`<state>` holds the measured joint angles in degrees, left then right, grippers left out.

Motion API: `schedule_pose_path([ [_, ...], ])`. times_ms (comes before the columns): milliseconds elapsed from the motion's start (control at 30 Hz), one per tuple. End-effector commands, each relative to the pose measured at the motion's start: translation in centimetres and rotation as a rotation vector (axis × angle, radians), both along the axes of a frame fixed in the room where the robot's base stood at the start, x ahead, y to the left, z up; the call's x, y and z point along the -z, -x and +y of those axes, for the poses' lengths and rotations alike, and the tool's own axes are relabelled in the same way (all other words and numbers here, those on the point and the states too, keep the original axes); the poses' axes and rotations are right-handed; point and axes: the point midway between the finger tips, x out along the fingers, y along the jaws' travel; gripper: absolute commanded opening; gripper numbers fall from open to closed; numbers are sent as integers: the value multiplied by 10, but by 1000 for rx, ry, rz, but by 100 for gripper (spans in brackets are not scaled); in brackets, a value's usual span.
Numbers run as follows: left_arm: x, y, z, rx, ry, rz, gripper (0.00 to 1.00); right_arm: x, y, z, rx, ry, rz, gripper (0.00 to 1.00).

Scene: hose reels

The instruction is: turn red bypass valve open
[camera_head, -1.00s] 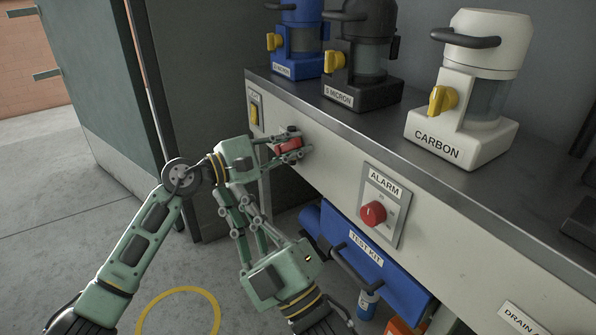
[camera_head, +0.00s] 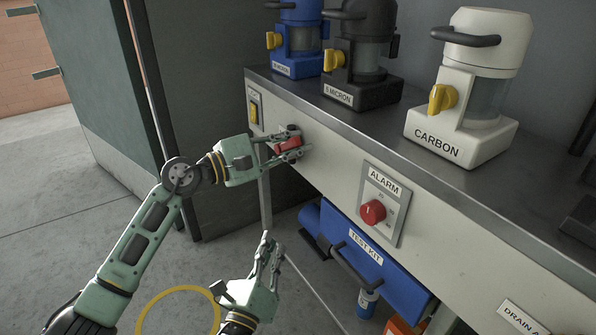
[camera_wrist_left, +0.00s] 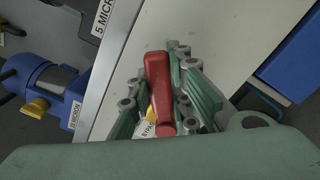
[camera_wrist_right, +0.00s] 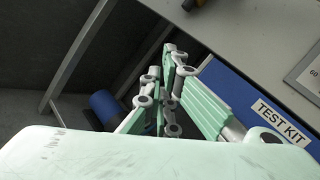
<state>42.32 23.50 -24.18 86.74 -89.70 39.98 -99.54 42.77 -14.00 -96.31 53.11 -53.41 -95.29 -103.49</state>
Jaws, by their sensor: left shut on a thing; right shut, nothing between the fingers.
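The red bypass valve handle (camera_head: 288,145) is on the white front panel, below the counter edge at the left end. In the left wrist view the handle (camera_wrist_left: 160,92) is a long red bar between the fingers, with a yellow part and a partly hidden label beside it. My left gripper (camera_head: 290,146) is shut on this handle. The fingers hide part of the valve in the head view. My right gripper (camera_head: 268,240) is shut and empty, low in front of the bench, pointing up. It also shows in the right wrist view (camera_wrist_right: 167,95).
A red alarm knob (camera_head: 373,212) sits on a plate right of the valve. A blue test kit case (camera_head: 385,272) is under the panel. Blue, black and white carbon filter housings (camera_head: 462,135) stand on the counter. Floor space is free at left.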

Motion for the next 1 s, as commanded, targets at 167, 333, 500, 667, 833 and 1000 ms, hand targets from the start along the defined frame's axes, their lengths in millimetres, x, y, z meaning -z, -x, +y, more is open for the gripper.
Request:
schedule_pose_path([
  [167,2,0,0,0,-2,4,0,-52,4,-28,178,235,-223,0],
  [333,2,0,0,0,-2,4,0,-73,9,-38,258,310,-311,0],
  [500,2,0,0,0,-2,4,0,-86,-3,-46,268,317,-322,0],
  [667,2,0,0,0,-2,4,0,-105,-28,-57,267,316,-321,0],
  [833,2,0,0,0,-2,4,0,-126,-55,-68,266,316,-319,0],
  [1000,2,0,0,0,-2,4,0,-146,-72,-65,261,313,-317,0],
])
